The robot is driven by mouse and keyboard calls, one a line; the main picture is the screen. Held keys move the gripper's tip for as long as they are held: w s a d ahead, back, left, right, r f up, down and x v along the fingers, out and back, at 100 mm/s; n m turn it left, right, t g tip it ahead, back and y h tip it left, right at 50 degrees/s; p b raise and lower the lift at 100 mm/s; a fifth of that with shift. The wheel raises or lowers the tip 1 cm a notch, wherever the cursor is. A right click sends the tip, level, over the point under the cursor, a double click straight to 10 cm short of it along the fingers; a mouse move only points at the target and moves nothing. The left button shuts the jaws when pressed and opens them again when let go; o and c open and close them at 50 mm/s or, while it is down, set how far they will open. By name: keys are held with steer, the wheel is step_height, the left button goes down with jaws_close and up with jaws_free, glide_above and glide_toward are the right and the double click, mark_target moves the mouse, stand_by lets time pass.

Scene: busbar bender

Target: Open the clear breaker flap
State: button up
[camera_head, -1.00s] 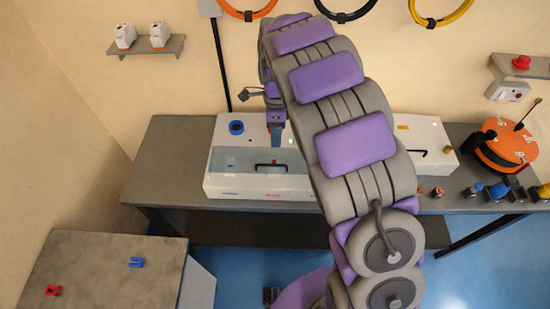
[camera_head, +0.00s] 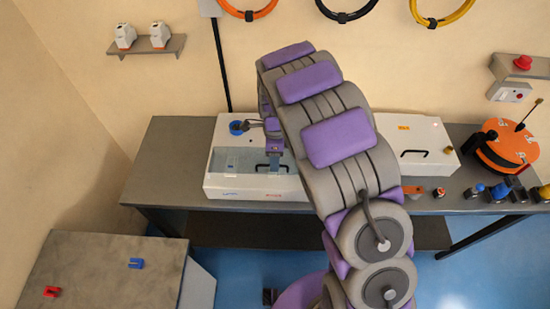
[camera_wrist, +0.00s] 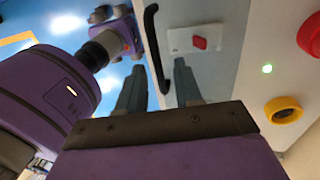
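The clear breaker flap (camera_head: 232,162) lies on the front of the white machine box, left of my arm, and looks closed. Its black handle (camera_head: 262,165) sits beside my gripper (camera_head: 274,158). In the wrist view the handle (camera_wrist: 153,45) runs down to a lower end that appears between my two separated grey fingers (camera_wrist: 158,80). I cannot tell whether a finger touches it. The gripper is open with nothing held. A red breaker switch (camera_wrist: 199,43) on a pale plate shows near the handle.
A second white box (camera_head: 420,140) stands right of my arm. An orange round device (camera_head: 510,140) sits farther right on the grey bench (camera_head: 160,165).

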steer(key=shift+a, duration=0.4)
steer(key=c, duration=0.4)
steer(key=shift+c, duration=0.9)
steer(key=shift+d, duration=0.1)
jaws_close()
steer(key=shift+d, duration=0.1)
